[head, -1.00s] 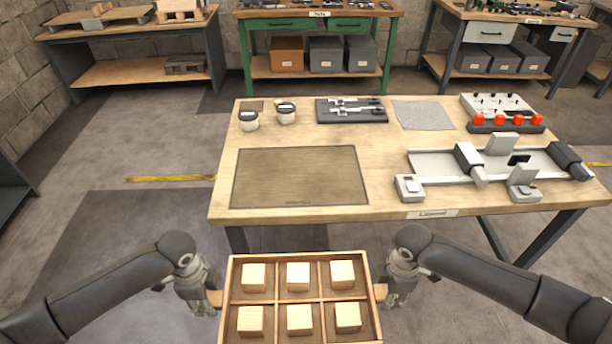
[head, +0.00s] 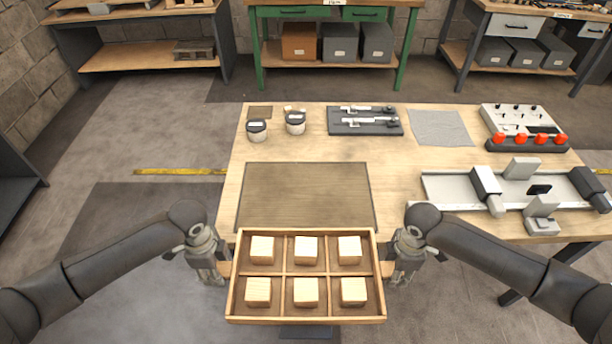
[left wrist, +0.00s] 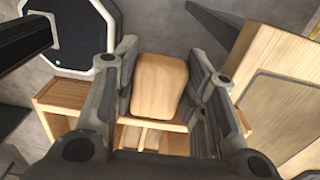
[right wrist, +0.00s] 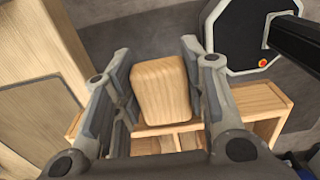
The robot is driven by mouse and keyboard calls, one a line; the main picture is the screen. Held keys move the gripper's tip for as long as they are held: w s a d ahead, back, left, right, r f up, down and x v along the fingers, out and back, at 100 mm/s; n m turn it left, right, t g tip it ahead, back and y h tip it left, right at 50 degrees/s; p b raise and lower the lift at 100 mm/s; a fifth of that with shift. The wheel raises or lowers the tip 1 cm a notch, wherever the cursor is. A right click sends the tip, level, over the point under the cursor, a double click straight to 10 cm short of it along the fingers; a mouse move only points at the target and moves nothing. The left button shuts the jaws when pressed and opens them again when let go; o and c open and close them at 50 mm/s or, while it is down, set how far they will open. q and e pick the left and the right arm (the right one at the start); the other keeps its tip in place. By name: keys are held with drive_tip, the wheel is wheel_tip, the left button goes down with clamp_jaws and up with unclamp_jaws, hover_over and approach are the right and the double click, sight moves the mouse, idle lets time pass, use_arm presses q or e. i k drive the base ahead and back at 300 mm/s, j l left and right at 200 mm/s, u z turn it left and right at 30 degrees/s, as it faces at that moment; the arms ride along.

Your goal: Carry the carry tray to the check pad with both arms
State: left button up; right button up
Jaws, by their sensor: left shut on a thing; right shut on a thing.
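The wooden carry tray (head: 306,319) has six compartments, each with a pale wooden block, such as the one at the back left (head: 262,250). It hangs level in front of the workbench. My left gripper (head: 222,269) is shut on the tray's left handle (left wrist: 160,85). My right gripper (head: 390,269) is shut on the right handle (right wrist: 162,90). The check pad, a brownish rectangle (head: 305,195), lies bare on the bench just beyond the tray. The tray's back edge overlaps the bench's front edge in the head view; the height gap is hard to judge.
Other benches stand behind.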

sight(306, 194)
drive_tip(key=i, duration=1.05)
